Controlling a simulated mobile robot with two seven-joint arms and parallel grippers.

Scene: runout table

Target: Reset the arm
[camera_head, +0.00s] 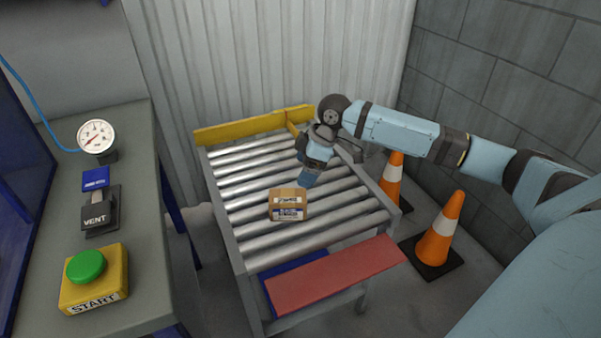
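My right arm comes in from the right and reaches over the roller table (240,262). Its gripper (307,182) points down above the rollers, just behind and to the right of a small brown cardboard box (288,198). The fingers are too small and dark to tell whether they are open or shut. I cannot tell whether they touch the box. The box sits on the rollers, with a white label on its front. My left gripper is not in view.
A yellow stop bar (240,129) closes the table's back. A red board (335,276) lies at its front. Orange cones (440,232) stand on the right. On the left, a grey bench (135,180) holds a green start button (86,265), a VENT switch (98,214) and a gauge (97,136).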

